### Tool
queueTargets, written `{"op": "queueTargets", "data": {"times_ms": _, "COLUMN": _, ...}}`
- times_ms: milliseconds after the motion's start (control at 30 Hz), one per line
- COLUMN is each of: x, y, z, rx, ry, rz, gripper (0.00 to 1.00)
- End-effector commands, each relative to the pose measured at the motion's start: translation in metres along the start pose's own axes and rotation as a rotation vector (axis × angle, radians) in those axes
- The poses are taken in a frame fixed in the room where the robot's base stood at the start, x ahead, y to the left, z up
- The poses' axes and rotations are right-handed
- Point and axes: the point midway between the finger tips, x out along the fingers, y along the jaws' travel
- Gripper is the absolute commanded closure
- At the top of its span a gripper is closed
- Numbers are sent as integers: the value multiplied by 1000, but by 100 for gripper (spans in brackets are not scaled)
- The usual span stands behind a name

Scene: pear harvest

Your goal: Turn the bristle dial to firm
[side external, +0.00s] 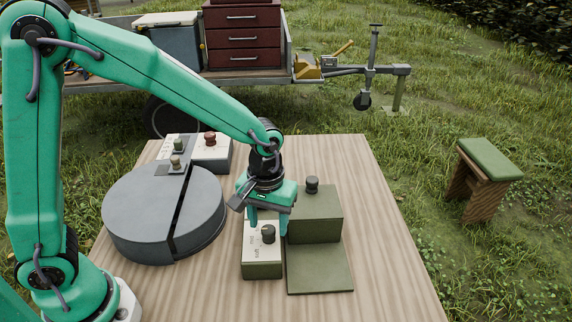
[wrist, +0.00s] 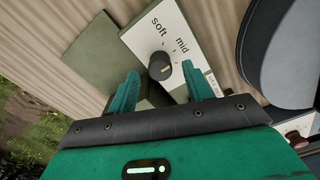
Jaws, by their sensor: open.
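The bristle dial (side external: 268,234) is a dark round knob on the white top of an olive box (side external: 262,270). In the wrist view the dial (wrist: 160,66) stands beside the printed words "soft" and "mid". A pale mark shows on the knob, but I cannot tell surely which word it points to. A third label is mostly hidden by my right-hand finger. My gripper (side external: 268,226) is open and empty above the box. In the wrist view the knob appears between the fingertips (wrist: 160,77); I cannot tell whether either touches it.
An olive stepped block (side external: 318,225) with a dark knob (side external: 312,184) stands close on the right. A grey round drum (side external: 140,220) stands left. Behind it are small boxes with a brown knob (side external: 210,138). The table's (side external: 385,270) right side is clear.

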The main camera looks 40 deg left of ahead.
Motion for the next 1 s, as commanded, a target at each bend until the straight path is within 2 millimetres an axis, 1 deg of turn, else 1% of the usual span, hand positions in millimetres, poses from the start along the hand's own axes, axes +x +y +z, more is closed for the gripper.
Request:
{"op": "queueTargets", "data": {"times_ms": 33, "x": 4, "y": 0, "z": 0, "rx": 0, "ry": -1, "rz": -1, "gripper": 50}}
{"op": "queueTargets", "data": {"times_ms": 133, "x": 9, "y": 0, "z": 0, "rx": 0, "ry": -1, "rz": -1, "gripper": 50}}
{"op": "queueTargets", "data": {"times_ms": 433, "x": 11, "y": 0, "z": 0, "rx": 0, "ry": 0, "rz": 0, "gripper": 50}}
{"op": "queueTargets", "data": {"times_ms": 467, "x": 11, "y": 0, "z": 0, "rx": 0, "ry": 0, "rz": 0, "gripper": 52}}
{"op": "queueTargets", "data": {"times_ms": 600, "x": 11, "y": 0, "z": 0, "rx": 0, "ry": 0, "rz": 0, "gripper": 79}}
{"op": "queueTargets", "data": {"times_ms": 667, "x": 11, "y": 0, "z": 0, "rx": 0, "ry": 0, "rz": 0, "gripper": 91}}
{"op": "queueTargets", "data": {"times_ms": 700, "x": 11, "y": 0, "z": 0, "rx": 0, "ry": 0, "rz": 0, "gripper": 94}}
{"op": "queueTargets", "data": {"times_ms": 1000, "x": 10, "y": 0, "z": 0, "rx": 25, "ry": 0, "rz": 0, "gripper": 94}}
